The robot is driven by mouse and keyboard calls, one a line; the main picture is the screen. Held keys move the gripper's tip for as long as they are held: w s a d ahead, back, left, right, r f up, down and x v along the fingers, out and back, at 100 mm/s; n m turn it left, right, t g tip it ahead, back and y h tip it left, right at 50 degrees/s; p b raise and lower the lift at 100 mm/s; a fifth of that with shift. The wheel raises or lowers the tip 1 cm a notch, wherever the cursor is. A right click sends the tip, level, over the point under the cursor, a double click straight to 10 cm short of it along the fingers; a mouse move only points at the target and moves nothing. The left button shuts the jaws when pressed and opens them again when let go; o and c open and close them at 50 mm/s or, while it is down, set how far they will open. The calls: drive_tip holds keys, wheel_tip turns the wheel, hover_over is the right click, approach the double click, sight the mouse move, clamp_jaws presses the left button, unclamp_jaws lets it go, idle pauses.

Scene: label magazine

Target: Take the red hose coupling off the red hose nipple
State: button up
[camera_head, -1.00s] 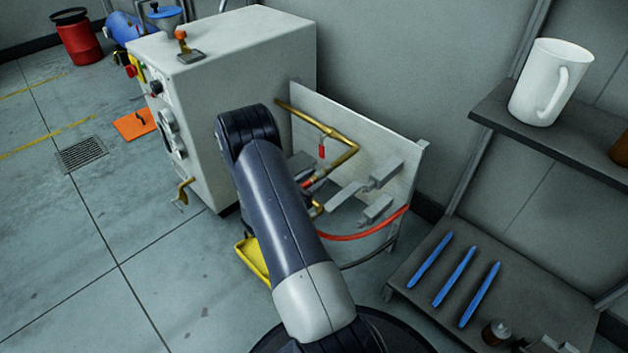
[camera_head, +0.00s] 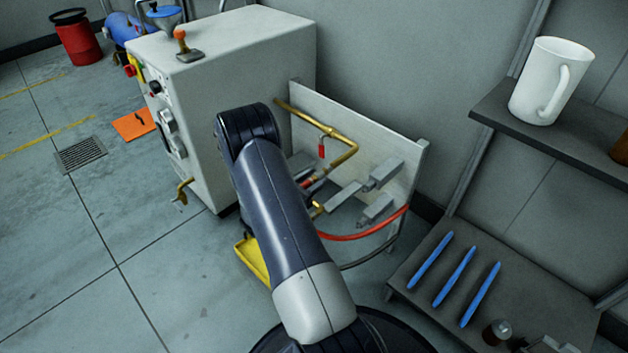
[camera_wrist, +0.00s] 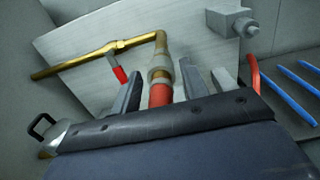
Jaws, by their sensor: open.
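The red hose coupling (camera_wrist: 160,95) sits at the lower end of the brass pipe, below a brass collar (camera_wrist: 159,74), in the wrist view. In the head view a small red part of the coupling (camera_head: 307,183) shows beside my arm. My gripper (camera_wrist: 160,87) is open, with one finger left of the coupling and one right of it. Whether either finger touches it I cannot tell. In the head view my gripper (camera_head: 321,180) is partly hidden by my arm. The red nipple cannot be told apart from the coupling. The coupling's lower end is hidden by my gripper body.
Grey blocks (camera_head: 383,174) stick out of the pale panel (camera_head: 375,140) close to my right finger. A red-handled valve (camera_wrist: 118,72) hangs from the brass pipe (camera_wrist: 90,61). A red hose (camera_head: 365,233) curves below the panel. The shelf (camera_head: 430,290) holds blue sticks.

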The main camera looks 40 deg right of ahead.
drive_tip(key=shift+s+d+r, duration=0.1)
drive_tip(key=shift+d+r, duration=0.05)
drive_tip(key=shift+d, duration=0.15)
drive_tip(key=shift+c, duration=0.3)
clamp_jaws()
drive_tip(key=shift+a, duration=0.3)
drive_tip(key=shift+s+a, duration=0.2)
drive_tip(key=shift+a, duration=2.55)
